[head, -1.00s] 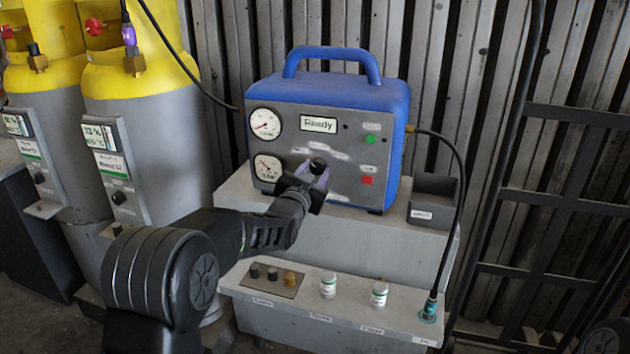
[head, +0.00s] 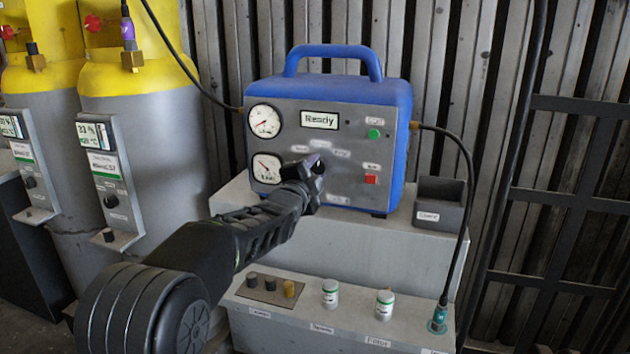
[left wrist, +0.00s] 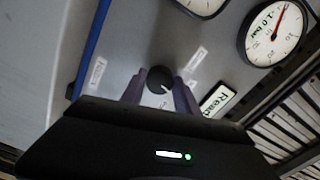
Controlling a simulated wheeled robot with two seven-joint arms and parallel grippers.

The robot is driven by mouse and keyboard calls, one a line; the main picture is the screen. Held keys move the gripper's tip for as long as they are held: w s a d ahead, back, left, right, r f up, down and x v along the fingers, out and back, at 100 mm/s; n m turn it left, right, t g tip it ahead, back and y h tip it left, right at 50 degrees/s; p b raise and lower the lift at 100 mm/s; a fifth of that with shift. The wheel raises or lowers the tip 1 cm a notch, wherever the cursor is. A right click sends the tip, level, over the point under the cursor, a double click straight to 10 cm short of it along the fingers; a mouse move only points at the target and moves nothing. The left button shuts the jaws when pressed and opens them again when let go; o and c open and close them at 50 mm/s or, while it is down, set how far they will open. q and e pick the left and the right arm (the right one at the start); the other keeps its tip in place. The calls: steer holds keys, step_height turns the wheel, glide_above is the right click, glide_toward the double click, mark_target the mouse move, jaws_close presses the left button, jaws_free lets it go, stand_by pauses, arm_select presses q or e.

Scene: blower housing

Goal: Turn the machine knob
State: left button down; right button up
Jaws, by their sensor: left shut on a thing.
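The blue machine (head: 395,100) stands on a grey stepped bench, with a grey front panel and a display reading "Ready". Its black round knob (left wrist: 160,79) shows in the left wrist view, with a light pointer mark on it. My left gripper (head: 316,165) is at the middle of the panel. In the left wrist view its two purple-grey fingers (left wrist: 160,88) sit on either side of the knob, shut on it. In the head view the gripper mostly hides the knob. My right gripper is not in view.
Two gauges (head: 264,121) are on the panel's left, a green button (head: 374,134) and a red button (head: 370,180) on its right. A small dark bin (head: 440,202) stands right of the machine. Small jars (head: 330,292) and caps stand on the lower step. Yellow-topped cylinders (head: 140,80) stand at left.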

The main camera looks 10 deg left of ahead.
arm_select(q)
steer(key=m+b, duration=0.6)
steer(key=shift+f, duration=0.2)
steer(key=shift+r+m+b, duration=0.2)
steer(key=shift+m+b, duration=1)
steer(key=shift+m, duration=0.6)
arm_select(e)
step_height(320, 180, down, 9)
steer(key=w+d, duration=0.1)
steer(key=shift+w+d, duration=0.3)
arm_select(q)
steer(key=c, duration=0.9)
jaws_free()
steer(key=shift+r, duration=0.1)
steer(key=shift+s, duration=0.1)
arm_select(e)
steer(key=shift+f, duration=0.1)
